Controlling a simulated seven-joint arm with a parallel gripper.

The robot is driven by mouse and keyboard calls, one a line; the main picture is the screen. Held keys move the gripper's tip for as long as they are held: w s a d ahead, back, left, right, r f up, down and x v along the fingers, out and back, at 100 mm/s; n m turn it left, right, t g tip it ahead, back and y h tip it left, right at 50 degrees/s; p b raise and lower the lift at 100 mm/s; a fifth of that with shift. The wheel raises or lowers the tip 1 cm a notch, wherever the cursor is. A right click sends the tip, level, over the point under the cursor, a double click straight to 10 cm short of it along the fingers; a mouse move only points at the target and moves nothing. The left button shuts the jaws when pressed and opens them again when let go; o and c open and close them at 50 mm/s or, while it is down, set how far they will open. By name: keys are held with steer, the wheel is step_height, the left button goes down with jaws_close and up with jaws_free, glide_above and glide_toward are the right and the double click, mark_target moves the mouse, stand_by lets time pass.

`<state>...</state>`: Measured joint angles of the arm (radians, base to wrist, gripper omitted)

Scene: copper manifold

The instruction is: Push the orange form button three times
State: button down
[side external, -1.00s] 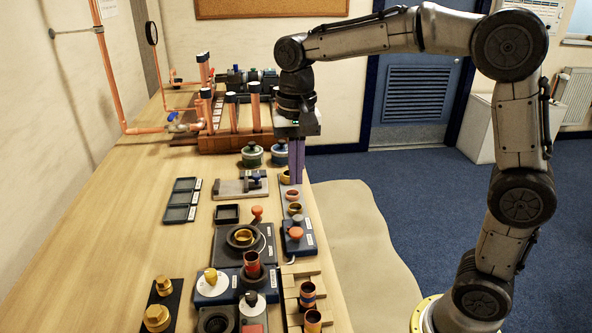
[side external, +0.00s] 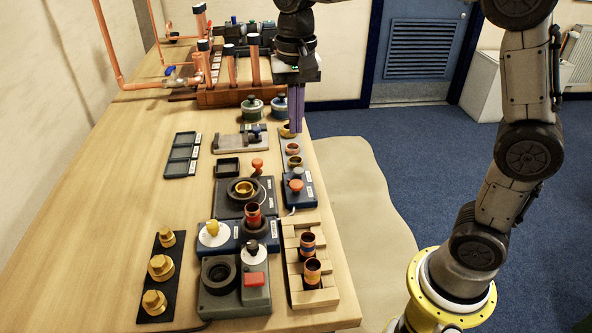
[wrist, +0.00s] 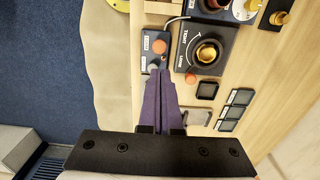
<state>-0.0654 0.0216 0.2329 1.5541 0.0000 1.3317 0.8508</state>
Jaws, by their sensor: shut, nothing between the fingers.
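An orange round button (side external: 296,185) sits on a small blue box (side external: 301,196) at the right edge of the bench, with a grey button (side external: 297,173) just behind it. The orange button also shows in the wrist view (wrist: 158,46). Its label is too small to read. My gripper (side external: 296,130) points down, its purple fingers together and empty. It is above the far part of the strip of rings, behind the orange button and apart from it. In the wrist view the fingertips (wrist: 165,72) lie just below the buttons.
A dark machine with a brass ring (side external: 243,188) and an orange-knobbed lever (side external: 257,163) stands left of the box. Copper rings (side external: 293,149) lie on the strip behind it. A wooden rack (side external: 324,296) is in front. A red button (side external: 255,280) is nearby.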

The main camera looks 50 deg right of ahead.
mark_target(296, 183)
step_height(296, 183, down, 13)
stand_by(0.4)
steer(key=shift+f, duration=1.05)
steer(key=shift+s, duration=0.1)
step_height(296, 183, up, 14)
steer(key=shift+r, duration=0.2)
steer(key=shift+r, duration=0.1)
stand_by(0.3)
